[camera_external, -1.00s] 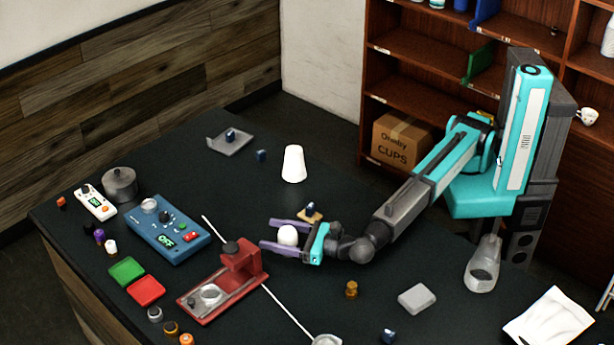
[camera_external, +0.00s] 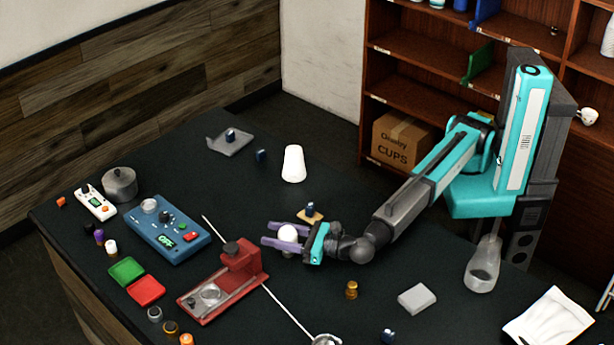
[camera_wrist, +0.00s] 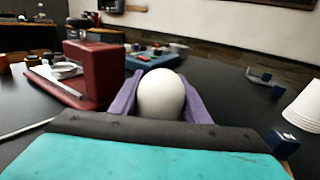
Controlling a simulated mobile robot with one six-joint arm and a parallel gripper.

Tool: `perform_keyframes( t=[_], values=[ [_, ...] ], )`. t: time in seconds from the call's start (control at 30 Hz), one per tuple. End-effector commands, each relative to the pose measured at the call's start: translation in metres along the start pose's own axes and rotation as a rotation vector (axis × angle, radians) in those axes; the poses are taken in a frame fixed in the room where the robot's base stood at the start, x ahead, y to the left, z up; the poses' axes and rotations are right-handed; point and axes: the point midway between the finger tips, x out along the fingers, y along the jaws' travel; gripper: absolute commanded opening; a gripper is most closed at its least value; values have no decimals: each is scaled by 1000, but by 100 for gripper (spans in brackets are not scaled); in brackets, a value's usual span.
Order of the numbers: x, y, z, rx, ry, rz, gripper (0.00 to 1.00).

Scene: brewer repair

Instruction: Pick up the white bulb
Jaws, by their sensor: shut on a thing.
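The white bulb (camera_external: 289,234) is a round white ball held between the purple fingers of my gripper (camera_external: 284,237). In the wrist view the bulb (camera_wrist: 161,95) shows large in the middle, with a purple finger on each side of it. My gripper (camera_wrist: 161,100) is shut on it. In the external view the gripper is just right of the red device and appears low over the dark table; how far it is above the surface is hard to tell. The underside of the bulb is hidden.
A red press-like device (camera_external: 225,283) stands left of my gripper, with a thin white rod beside it. A small wooden-based part (camera_external: 310,213) lies close behind the gripper. A blue box (camera_external: 167,229) is farther left.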

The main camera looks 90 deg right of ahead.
Motion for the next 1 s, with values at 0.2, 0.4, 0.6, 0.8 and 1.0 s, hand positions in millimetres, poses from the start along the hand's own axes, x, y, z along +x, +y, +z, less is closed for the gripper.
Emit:
perform_keyframes(
  t=[0.2,0.4,0.6,0.8,1.0],
  values=[
    [0,0,9,2,-1,0,18],
    [0,0,25,2,-1,0,18],
    [-7,-9,35,0,0,0,18],
    [-21,-26,37,1,0,1,18],
    [-39,-47,40,1,-1,0,18]
  ],
)
